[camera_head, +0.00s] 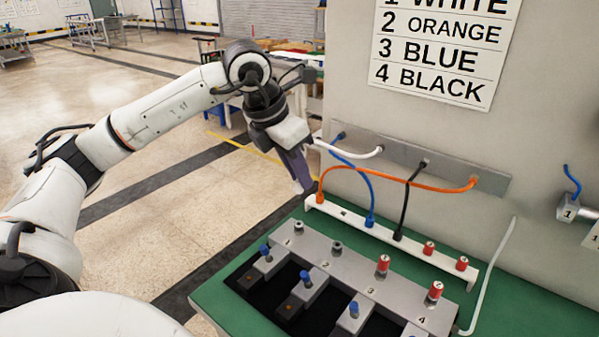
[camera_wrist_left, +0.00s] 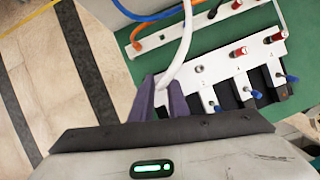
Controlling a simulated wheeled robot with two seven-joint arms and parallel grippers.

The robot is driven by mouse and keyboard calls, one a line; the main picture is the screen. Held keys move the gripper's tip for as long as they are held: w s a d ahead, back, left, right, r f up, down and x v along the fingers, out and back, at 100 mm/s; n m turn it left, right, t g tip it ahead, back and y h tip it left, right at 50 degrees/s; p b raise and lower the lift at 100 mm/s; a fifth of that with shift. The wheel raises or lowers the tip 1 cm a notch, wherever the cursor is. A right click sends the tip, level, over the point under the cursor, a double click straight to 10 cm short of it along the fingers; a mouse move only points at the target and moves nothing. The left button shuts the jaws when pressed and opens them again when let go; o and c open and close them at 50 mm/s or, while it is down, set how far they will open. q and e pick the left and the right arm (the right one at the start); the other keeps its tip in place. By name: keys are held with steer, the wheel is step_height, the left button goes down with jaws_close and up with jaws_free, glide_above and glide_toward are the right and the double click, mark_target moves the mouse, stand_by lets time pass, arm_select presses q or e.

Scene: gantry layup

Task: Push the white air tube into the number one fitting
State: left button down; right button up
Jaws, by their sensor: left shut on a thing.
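The white air tube (camera_head: 352,156) comes from a port on the grey wall panel and curves left to my left gripper (camera_head: 300,180). In the left wrist view my left gripper (camera_wrist_left: 165,105) has its purple fingers shut on the white tube (camera_wrist_left: 186,38). The gripper hangs above and left of the manifold; the tube's free end cannot be made out. The number one fitting (camera_head: 298,228) is a small grey socket at the left end of the grey manifold block (camera_head: 350,270), apart from the gripper. In the left wrist view I cannot clearly pick it out. My right gripper is not in view.
Orange (camera_head: 400,182), blue (camera_head: 372,185) and black (camera_head: 407,195) tubes arch from the panel to a white rail (camera_head: 345,215) behind the manifold. Red-capped fittings (camera_head: 383,264) and blue knobs (camera_head: 305,277) stand up. A white tube-like length (camera_head: 492,268) is at right. Open floor lies left.

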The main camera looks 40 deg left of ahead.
mark_target(295, 188)
arm_select(q)
steer(key=shift+f+b, duration=1.8)
steer(key=shift+f, duration=0.35)
steer(key=shift+f+b, duration=0.45)
steer(key=shift+f, duration=0.35)
steer(key=shift+f+b, duration=1.35)
steer(key=shift+f, duration=0.05)
steer(key=c, duration=1.6)
jaws_free()
steer(key=shift+c, duration=0.2)
